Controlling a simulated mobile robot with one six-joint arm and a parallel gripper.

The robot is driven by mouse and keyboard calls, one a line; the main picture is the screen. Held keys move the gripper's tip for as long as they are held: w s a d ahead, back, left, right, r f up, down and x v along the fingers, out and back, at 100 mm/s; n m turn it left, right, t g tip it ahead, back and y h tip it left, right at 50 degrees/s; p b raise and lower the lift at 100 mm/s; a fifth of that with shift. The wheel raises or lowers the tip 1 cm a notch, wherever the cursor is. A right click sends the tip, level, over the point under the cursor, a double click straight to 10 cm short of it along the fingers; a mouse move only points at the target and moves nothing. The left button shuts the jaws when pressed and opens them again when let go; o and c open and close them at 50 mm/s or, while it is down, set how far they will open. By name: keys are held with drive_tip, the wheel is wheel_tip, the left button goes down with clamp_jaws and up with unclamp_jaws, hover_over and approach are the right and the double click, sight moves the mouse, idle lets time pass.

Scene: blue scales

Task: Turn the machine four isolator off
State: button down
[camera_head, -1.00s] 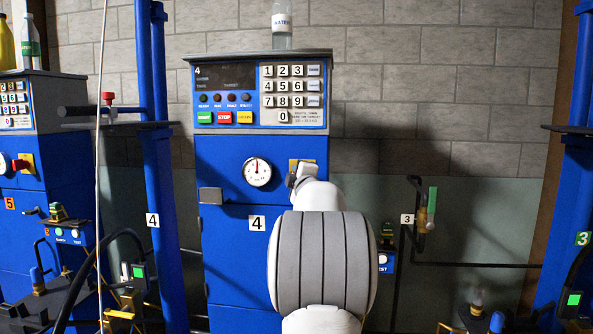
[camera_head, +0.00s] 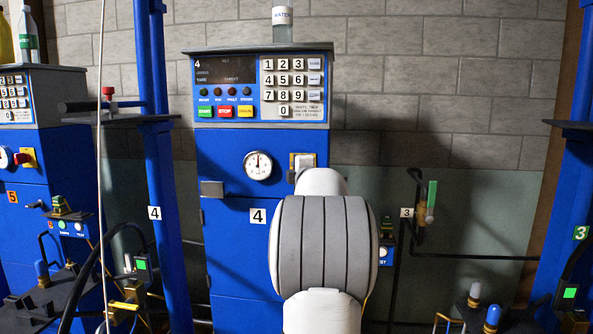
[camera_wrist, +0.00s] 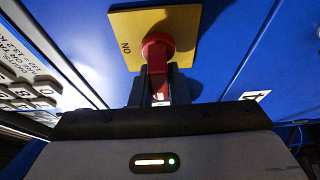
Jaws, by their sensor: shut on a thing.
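The machine four isolator is a red knob (camera_wrist: 157,46) on a yellow plate (camera_wrist: 192,22) marked ON, seen in the wrist view. My gripper (camera_wrist: 159,78) has its dark fingers on either side of the red handle and is shut on it. In the head view the plate is on the upper right of the blue machine (camera_head: 228,230) labelled 4, right of a round dial (camera_head: 257,165). My white and grey arm hides the knob and my fingertips there.
Blue posts (camera_head: 168,210) and thin pipes flank machine four.

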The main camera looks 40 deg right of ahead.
drive_tip(key=c, duration=1.4)
unclamp_jaws()
drive_tip(key=v, duration=0.7)
drive_tip(key=shift+s+a, duration=0.25)
drive_tip(key=shift+s, duration=0.05)
